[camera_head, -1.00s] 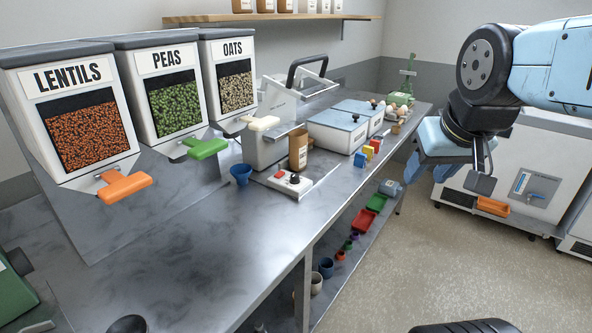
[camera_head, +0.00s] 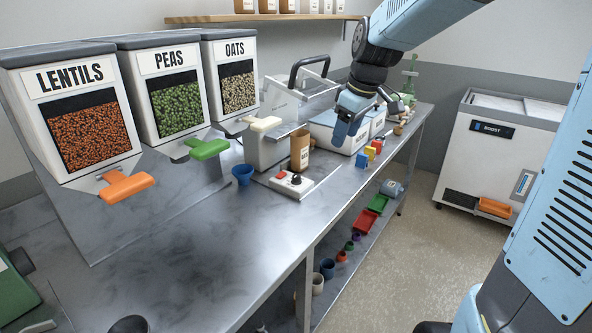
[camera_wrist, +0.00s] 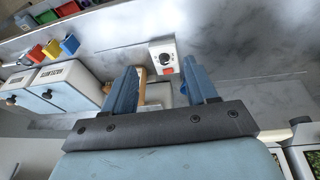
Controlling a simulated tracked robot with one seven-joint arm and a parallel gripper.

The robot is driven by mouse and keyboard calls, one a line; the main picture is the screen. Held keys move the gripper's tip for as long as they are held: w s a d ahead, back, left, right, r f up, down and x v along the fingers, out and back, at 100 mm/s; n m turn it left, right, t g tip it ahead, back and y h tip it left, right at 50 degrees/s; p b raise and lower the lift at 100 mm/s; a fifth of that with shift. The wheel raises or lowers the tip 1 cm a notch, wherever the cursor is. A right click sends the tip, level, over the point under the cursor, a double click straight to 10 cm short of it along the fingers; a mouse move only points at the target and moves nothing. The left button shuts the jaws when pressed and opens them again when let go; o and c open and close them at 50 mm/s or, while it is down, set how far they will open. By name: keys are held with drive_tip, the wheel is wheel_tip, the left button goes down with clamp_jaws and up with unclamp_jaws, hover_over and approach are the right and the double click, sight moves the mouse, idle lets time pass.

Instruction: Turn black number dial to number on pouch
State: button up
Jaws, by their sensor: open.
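The black number dial (camera_head: 295,180) sits on a small white control panel (camera_head: 300,190) with a red button (camera_head: 281,174) beside it, at the base of the sealing machine. In the wrist view the dial (camera_wrist: 166,57) lies beyond my fingers. The brown pouch (camera_head: 299,152) stands upright just behind the panel; its label is too small to read. In the wrist view it is partly hidden by my left finger. My gripper (camera_head: 349,132) is open and empty, above the bench and to the right of the pouch and dial. In the wrist view my gripper (camera_wrist: 162,90) points toward the panel.
Lentils, peas and oats dispensers stand at left. A blue cup (camera_head: 241,173) is left of the panel. White lidded boxes (camera_head: 330,130) and coloured blocks (camera_head: 369,152) stand at right. A wooden shelf (camera_head: 260,17) runs above. The bench front is clear.

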sight(297, 175)
drive_tip(key=w+a+f+n+g+y, duration=0.2)
drive_tip(key=w+a+f+n, duration=0.35)
drive_tip(key=w, duration=0.55)
drive_tip(key=shift+m, duration=0.25)
drive_tip(key=x, duration=1.4)
drive_tip(key=shift+w+a+f, duration=0.1)
drive_tip(key=shift+w+a, duration=0.05)
drive_tip(key=shift+w, duration=0.1)
